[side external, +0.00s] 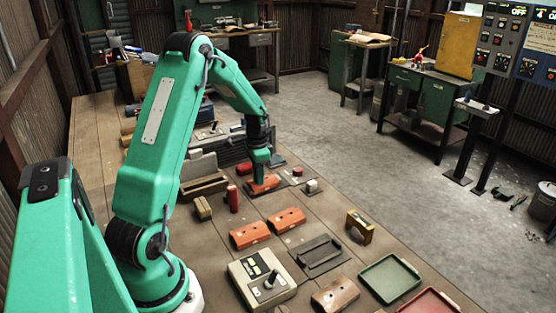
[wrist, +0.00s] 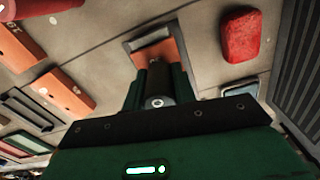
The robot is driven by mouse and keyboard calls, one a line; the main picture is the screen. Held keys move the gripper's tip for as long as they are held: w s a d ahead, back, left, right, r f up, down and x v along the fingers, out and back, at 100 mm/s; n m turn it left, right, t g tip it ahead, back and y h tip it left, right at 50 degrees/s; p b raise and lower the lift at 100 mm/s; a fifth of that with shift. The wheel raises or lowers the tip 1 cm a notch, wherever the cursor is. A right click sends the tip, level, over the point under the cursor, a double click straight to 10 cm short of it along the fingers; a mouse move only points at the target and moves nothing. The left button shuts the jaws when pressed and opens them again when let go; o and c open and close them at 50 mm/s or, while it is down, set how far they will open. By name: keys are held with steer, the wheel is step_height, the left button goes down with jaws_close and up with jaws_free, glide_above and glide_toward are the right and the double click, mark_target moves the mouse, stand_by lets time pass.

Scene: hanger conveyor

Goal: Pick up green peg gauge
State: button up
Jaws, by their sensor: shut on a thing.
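My gripper (side external: 260,170) points straight down over an orange block (side external: 264,185) on the bench, its tip at the block's top. In the wrist view its green jaws (wrist: 157,72) flank a dark cylinder, with the orange block (wrist: 181,57) behind them. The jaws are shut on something. The green peg gauge between them is mostly hidden, and its green cannot be clearly told from my own green parts. I cannot tell whether it is still seated in the block or clear of it.
A red cylinder (side external: 233,199) stands left of the gripper. Two orange blocks (side external: 249,235) (side external: 286,220) lie nearer the camera. A control box (side external: 262,279), a dark fixture (side external: 318,256), a yellow bracket (side external: 359,227) and a green tray (side external: 389,279) stand farther along the bench.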

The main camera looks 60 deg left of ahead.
steer(key=shift+r, duration=0.1)
steer(key=shift+r, duration=0.4)
step_height(320, 180, up, 3)
steer(key=shift+r, duration=0.2)
steer(key=w+d+r, duration=0.1)
steer(key=d+r, duration=0.5)
steer(key=d, duration=0.5)
steer(key=shift+d+r, duration=0.3)
steer(key=shift+d, duration=0.05)
steer(key=shift+w, duration=0.1)
steer(key=w+a+f, duration=0.2)
steer(key=a, duration=0.9)
steer(key=shift+a+f, duration=0.35)
steer(key=shift+f, duration=0.05)
steer(key=shift+f, duration=0.25)
steer(key=shift+f, duration=2.15)
